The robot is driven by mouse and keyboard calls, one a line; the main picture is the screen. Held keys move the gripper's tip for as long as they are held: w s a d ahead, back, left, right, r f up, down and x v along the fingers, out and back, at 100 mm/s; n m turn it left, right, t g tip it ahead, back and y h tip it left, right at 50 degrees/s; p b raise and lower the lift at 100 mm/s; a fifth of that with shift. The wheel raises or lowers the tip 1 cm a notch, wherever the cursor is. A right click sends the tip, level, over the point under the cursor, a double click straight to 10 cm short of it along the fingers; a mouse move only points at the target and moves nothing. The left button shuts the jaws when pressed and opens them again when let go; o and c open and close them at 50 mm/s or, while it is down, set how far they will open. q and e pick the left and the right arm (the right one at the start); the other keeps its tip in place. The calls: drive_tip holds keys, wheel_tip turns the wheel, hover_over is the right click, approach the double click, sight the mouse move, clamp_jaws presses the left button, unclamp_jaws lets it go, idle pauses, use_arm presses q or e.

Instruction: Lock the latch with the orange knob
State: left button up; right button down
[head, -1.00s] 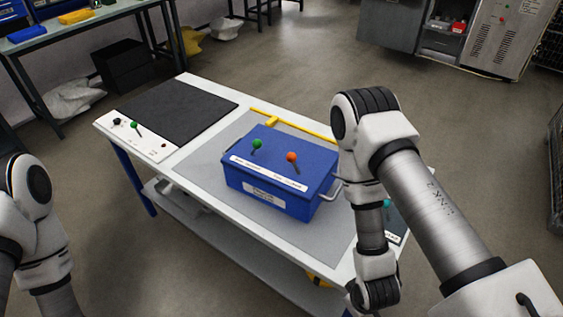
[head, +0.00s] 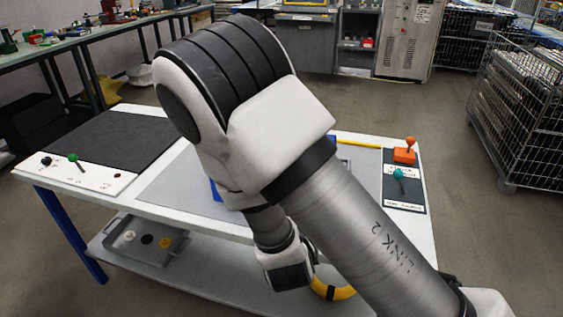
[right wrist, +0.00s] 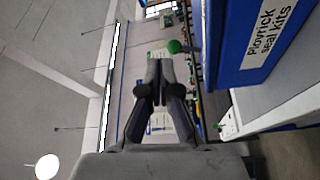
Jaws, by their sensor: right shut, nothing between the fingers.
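The blue box (head: 215,190) on the table is almost wholly hidden behind my right arm in the head view. Its side, with a seal kits label, shows large in the right wrist view (right wrist: 240,75). A green knob (right wrist: 174,46) stands out from the box's top edge there, beyond my fingers. The box's orange knob is hidden now. Another orange knob (head: 410,141) stands on an orange block on the dark panel at the table's right. My right gripper (right wrist: 157,65) is shut and empty beside the box's top side. My left gripper is out of view.
A teal knob (head: 398,174) sits in front of the orange block on the dark panel (head: 404,198). A white panel (head: 80,174) with a green knob lies at the table's left, near a black mat (head: 120,140). A wire cage (head: 520,110) stands at right.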

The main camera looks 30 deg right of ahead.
drive_tip(key=p+x, duration=0.1)
drive_tip(key=x, duration=0.9)
drive_tip(key=shift+w, duration=0.2)
drive_tip(key=d, duration=0.2)
drive_tip(key=shift+s+d+f, duration=0.3)
drive_tip(key=shift+s+f, duration=0.05)
drive_tip(key=shift+s+d+f, duration=0.1)
drive_tip(key=shift+d, duration=0.35)
drive_tip(key=shift+a, duration=0.1)
